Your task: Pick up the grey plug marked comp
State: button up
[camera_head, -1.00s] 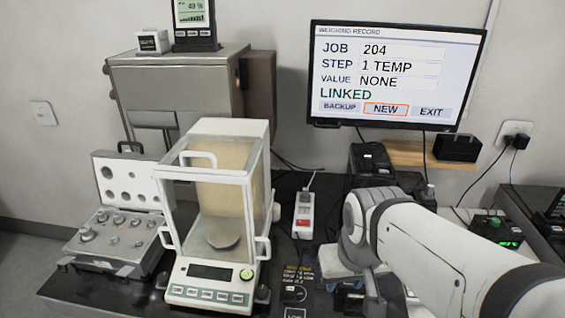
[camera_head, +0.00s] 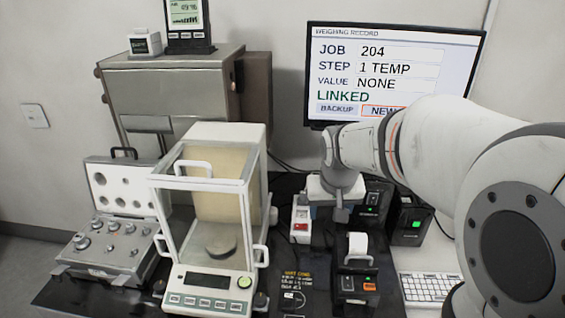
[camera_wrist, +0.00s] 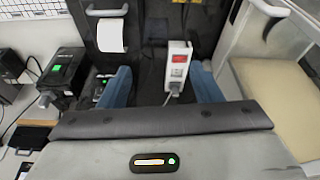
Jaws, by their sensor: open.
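A white power strip (camera_head: 301,224) with a red switch lies on the dark table right of the balance. It also shows in the wrist view (camera_wrist: 179,48), between my fingers. A small dark grey plug (camera_wrist: 176,86) sits at its near end with a cable running from it. In the head view my gripper (camera_head: 338,208) hangs just right of the strip.
The glass-walled balance (camera_head: 208,285) stands close left of the strip. A label printer (camera_head: 356,272) with a paper roll is in front, a black device (camera_head: 408,226) with a green light and a keyboard (camera_head: 430,287) to the right. A weight case (camera_head: 105,240) lies at far left.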

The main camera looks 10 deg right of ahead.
jog(key=w+f+p, duration=0.1)
jog(key=w+f, duration=0.1)
jog(key=w, duration=0.6)
jog(key=w+f, duration=0.3)
jog(key=w, duration=0.5)
jog(key=m+t+p, duration=0.1)
jog(key=p, duration=0.1)
send_over(303, 193)
jog(key=s, duration=0.2)
notch_tip(303, 193, down, 9)
jog(key=shift+p+x, duration=0.95)
jog(key=shift+x, duration=2.4)
jog(key=c, duration=1.1)
